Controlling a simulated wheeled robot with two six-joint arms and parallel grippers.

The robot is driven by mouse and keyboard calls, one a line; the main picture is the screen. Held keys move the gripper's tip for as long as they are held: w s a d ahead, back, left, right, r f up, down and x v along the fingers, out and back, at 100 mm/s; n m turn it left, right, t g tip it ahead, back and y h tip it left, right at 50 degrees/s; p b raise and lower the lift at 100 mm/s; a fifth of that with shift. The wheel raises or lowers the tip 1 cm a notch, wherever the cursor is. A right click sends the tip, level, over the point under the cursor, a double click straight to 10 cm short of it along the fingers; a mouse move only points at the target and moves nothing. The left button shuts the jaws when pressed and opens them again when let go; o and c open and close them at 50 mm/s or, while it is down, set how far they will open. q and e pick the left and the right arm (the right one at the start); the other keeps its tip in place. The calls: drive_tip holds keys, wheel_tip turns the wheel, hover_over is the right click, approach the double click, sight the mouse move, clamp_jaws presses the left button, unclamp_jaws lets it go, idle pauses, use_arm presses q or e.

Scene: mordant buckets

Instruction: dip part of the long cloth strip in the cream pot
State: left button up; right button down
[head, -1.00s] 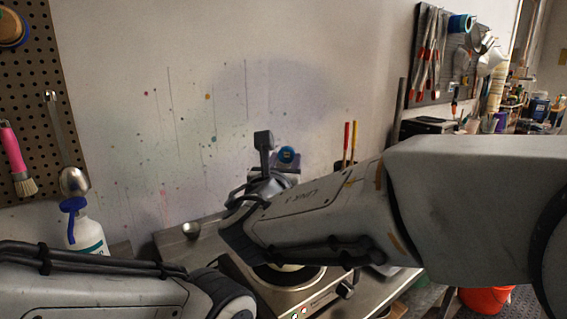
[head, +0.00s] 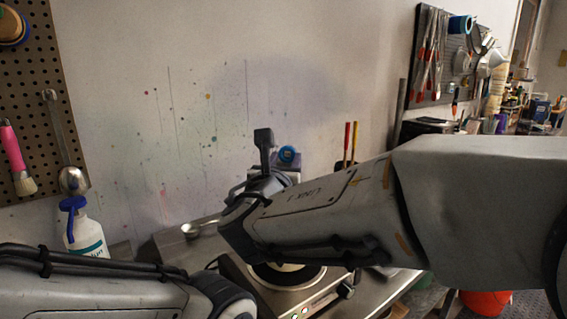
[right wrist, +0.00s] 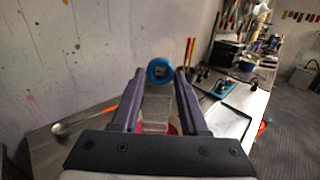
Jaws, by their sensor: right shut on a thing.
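My right gripper (right wrist: 160,88) shows in the right wrist view with a pale strip-like thing (right wrist: 155,110) between its fingers; I take it for the long cloth strip. In the head view my right forearm hides the fingers and the strip. I cannot tell whether the strip touches the pot. My left arm crosses the lower left of the head view; its gripper is out of frame.
A metal ladle (head: 192,230) lies on the steel bench at the left. A white bottle with a blue top (head: 85,232) stands behind my left arm. The wall is close behind.

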drive_tip(key=shift+w, duration=0.3)
drive_tip(key=shift+s, duration=0.1)
drive_tip(key=shift+s+a, duration=0.1)
drive_tip(key=shift+s, duration=0.6)
drive_tip(key=shift+w, duration=0.1)
drive_tip(key=shift+w+b, duration=0.35)
drive_tip(key=shift+w, duration=0.35)
drive_tip(key=shift+s, duration=0.8)
